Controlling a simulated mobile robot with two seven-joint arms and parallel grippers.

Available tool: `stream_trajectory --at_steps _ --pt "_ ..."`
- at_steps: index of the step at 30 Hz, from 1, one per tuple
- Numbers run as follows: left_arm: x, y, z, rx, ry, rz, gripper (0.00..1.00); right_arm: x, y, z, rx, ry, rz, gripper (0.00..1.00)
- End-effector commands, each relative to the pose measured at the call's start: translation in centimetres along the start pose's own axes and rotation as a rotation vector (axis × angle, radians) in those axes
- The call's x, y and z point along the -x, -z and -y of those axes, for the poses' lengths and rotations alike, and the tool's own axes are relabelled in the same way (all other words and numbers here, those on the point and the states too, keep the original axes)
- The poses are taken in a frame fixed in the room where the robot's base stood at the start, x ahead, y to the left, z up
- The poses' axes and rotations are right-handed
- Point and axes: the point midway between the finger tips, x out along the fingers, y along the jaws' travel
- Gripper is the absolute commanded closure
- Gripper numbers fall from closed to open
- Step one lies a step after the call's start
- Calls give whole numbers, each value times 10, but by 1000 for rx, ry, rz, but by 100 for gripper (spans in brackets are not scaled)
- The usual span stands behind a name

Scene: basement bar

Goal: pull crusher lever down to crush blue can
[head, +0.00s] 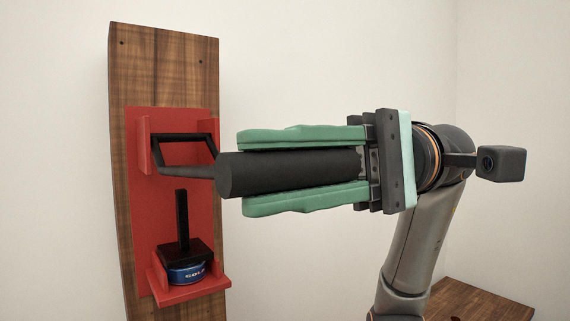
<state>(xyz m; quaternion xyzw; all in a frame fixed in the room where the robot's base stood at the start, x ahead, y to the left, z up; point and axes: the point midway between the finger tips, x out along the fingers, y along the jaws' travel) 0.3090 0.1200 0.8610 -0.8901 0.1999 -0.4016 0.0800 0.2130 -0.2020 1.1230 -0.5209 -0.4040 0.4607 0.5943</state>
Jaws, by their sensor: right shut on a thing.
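The red can crusher (170,217) is mounted on an upright wooden board. Its lever has a black frame at the top and a thick black handle (285,174) that points toward the right. My right gripper (245,172) is shut on the handle, with one green finger above it and one below. The black pressing block (184,252) with its upright rod sits low on the crusher. Under it, the blue can (190,273) shows as a short, flat blue and silver piece on the red bottom shelf. My left gripper is not in view.
The wooden board (170,65) stands against a pale wall. A brown wooden surface (480,302) shows at the lower right. The space between the board and my right arm, below the handle, is clear.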

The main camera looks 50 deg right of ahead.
Motion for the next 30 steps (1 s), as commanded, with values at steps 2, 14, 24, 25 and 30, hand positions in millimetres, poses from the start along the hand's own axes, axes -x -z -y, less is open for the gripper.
stream_trajectory --at_steps 2,14,24,25,30 --pt "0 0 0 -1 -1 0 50 0 1 -1 -6 -3 -3 100" --pt "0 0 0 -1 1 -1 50 0 1 0 -5 -2 -4 51" --pt "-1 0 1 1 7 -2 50 0 1 0 -2 -1 -2 38" --pt "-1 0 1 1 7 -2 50 1 1 0 -3 0 -2 38" --pt "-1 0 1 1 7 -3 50 15 1 1 -4 2 -4 38"
